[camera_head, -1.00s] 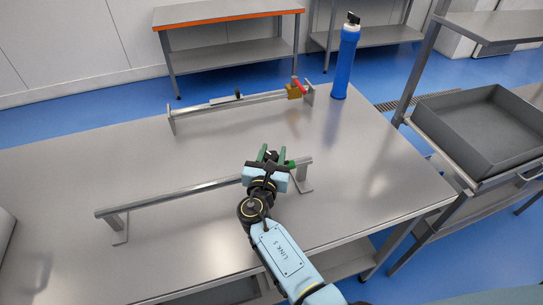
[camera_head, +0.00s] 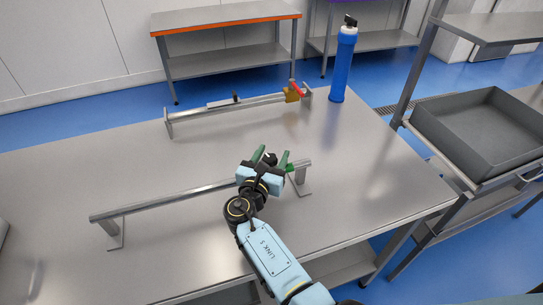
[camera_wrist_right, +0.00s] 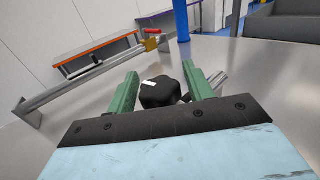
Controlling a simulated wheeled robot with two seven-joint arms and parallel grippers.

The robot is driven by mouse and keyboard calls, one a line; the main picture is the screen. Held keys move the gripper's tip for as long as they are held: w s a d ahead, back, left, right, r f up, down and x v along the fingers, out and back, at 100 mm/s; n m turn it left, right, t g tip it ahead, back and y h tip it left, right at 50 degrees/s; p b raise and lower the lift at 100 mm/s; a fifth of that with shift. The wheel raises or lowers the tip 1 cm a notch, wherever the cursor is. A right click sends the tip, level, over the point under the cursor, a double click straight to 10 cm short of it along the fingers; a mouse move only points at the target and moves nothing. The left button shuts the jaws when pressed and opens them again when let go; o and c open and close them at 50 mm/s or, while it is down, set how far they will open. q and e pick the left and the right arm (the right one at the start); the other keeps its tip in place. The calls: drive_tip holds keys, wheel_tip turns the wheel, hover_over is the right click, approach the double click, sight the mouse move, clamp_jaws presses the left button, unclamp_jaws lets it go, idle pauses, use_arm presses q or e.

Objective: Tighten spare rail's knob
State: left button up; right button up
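The spare rail (camera_head: 165,199) is the nearer grey bar, standing on end posts on the steel table. A black knob (camera_wrist_right: 160,92) with a white mark on top shows in the right wrist view. In the head view the knob (camera_head: 270,158) is small, near the rail's right end. My right gripper (camera_head: 272,155) has its green fingers on either side of the knob. In the wrist view my right gripper (camera_wrist_right: 160,88) is open, with a gap visible beside the knob. My left gripper is out of view.
A second rail (camera_head: 205,114) with a yellow block (camera_head: 292,94) and red lever stands at the table's back. A blue bottle (camera_head: 343,65) stands at the back right. A grey tub (camera_head: 480,138) sits on a rack to the right. The table (camera_head: 370,190) between is clear.

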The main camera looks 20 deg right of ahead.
drive_tip(key=shift+o, duration=0.5)
drive_tip(key=shift+a, duration=0.1)
drive_tip(key=shift+s+a, duration=0.15)
drive_tip(key=shift+s, duration=0.15)
drive_tip(key=p+v, duration=0.3)
drive_tip(key=v, duration=0.9)
drive_tip(key=shift+s+a, duration=0.2)
drive_tip(key=shift+s, duration=0.1)
